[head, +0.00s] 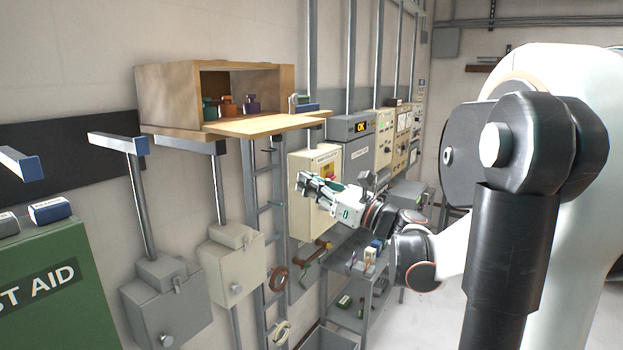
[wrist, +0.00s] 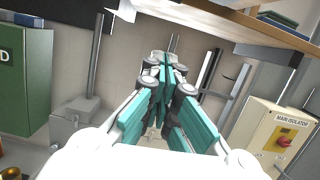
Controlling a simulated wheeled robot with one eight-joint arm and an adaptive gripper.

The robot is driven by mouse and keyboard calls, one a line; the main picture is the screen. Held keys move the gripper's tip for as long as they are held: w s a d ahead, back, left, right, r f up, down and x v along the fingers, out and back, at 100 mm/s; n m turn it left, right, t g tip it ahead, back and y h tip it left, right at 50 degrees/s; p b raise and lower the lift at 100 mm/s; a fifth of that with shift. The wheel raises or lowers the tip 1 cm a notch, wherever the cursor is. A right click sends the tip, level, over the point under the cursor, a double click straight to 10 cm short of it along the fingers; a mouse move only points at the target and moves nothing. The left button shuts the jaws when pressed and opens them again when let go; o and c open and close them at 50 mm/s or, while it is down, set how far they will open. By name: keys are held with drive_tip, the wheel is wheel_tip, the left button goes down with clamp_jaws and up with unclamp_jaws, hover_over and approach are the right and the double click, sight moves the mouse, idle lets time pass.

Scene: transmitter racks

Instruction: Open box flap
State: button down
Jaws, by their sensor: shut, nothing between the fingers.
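The wooden box (head: 168,97) sits on wall brackets at the upper left of the head view, its front open. Its flap (head: 262,125) lies folded down, roughly level, sticking out in front of the opening. My gripper (head: 303,183) is below and to the right of the flap, apart from it, in front of the cream isolator cabinet. In the wrist view my gripper (wrist: 165,70) has its teal fingers together with nothing between them. The underside of a wooden board (wrist: 245,25), seemingly the flap, crosses above and to the right there.
Padlock-like green, orange and purple items (head: 228,105) stand inside the box. The main isolator cabinet (head: 313,165) is close behind my gripper. Grey switch boxes (head: 165,300) and a green first aid cabinet (head: 48,290) are at left. A cart (head: 350,318) stands below.

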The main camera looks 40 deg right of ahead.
drive_tip(key=w+a+r+p, duration=0.2)
drive_tip(key=w+r, duration=0.3)
drive_tip(key=w, duration=0.1)
drive_tip(key=shift+a+r, duration=0.15)
drive_tip(key=shift+r, duration=0.15)
drive_tip(key=shift+s, duration=0.1)
drive_tip(key=r+p, duration=0.1)
drive_tip(key=s+r+g+p, duration=0.1)
drive_tip(key=r+g+p, duration=0.1)
drive_tip(key=p, duration=0.1)
drive_tip(key=shift+s+d+r+h, duration=0.3)
drive_tip(key=shift+s+h, duration=0.1)
drive_tip(key=shift+f, duration=0.15)
